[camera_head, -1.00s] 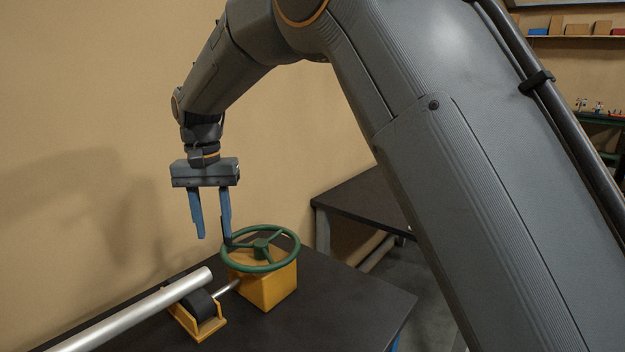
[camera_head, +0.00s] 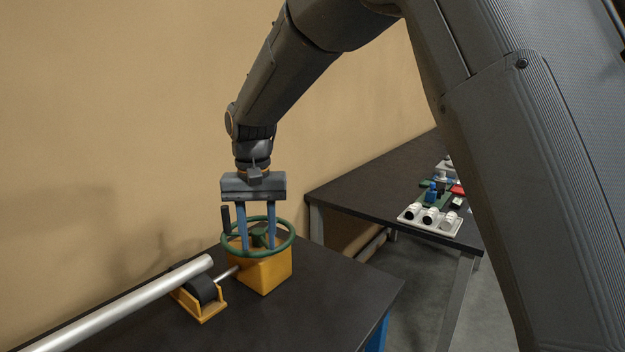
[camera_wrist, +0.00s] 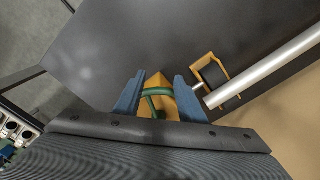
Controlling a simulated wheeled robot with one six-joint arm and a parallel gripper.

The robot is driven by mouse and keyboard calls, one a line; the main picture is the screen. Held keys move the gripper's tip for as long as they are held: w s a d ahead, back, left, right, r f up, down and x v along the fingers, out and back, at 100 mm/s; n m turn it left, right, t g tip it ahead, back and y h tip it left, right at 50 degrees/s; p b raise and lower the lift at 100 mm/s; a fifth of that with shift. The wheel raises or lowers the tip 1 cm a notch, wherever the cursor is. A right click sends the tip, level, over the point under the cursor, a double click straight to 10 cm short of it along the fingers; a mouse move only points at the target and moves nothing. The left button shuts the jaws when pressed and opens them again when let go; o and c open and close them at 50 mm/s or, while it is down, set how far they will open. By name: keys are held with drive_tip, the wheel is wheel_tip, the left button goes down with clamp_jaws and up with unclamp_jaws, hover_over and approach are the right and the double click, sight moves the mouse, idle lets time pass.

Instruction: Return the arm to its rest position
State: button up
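My gripper (camera_head: 257,246) hangs pointing down at the green handwheel (camera_head: 286,245), its two blue fingers apart. In the head view the fingers overlap the wheel; whether they touch it I cannot tell. In the wrist view my gripper (camera_wrist: 158,100) is open, with part of the green wheel (camera_wrist: 156,92) showing between the fingers and nothing clamped. The wheel sits on a yellow box (camera_head: 265,273), and its dark upright handle (camera_head: 226,219) stands left of the fingers. My arm reaches out and down from the upper right.
A silver pipe (camera_head: 120,308) and a yellow bracket with a black roller (camera_head: 203,290) lie left of the box on the dark table (camera_head: 310,305). A second table (camera_head: 360,190) behind carries white fittings (camera_head: 430,217) and coloured parts. A tan wall stands close behind.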

drive_tip(key=s+d+f, duration=0.2)
drive_tip(key=s+d, duration=0.1)
drive_tip(key=d, duration=0.6)
drive_tip(key=s+d+f, duration=0.2)
drive_tip(key=d+f, duration=0.1)
drive_tip(key=d, duration=0.6)
drive_tip(key=s+d+f+m+t, duration=0.1)
drive_tip(key=s+d+f, duration=0.4)
drive_tip(key=s+d, duration=0.8)
drive_tip(key=shift+s+d, duration=0.15)
drive_tip(key=shift+s, duration=0.1)
drive_tip(key=shift+f, duration=0.1)
drive_tip(key=shift+c, duration=0.6)
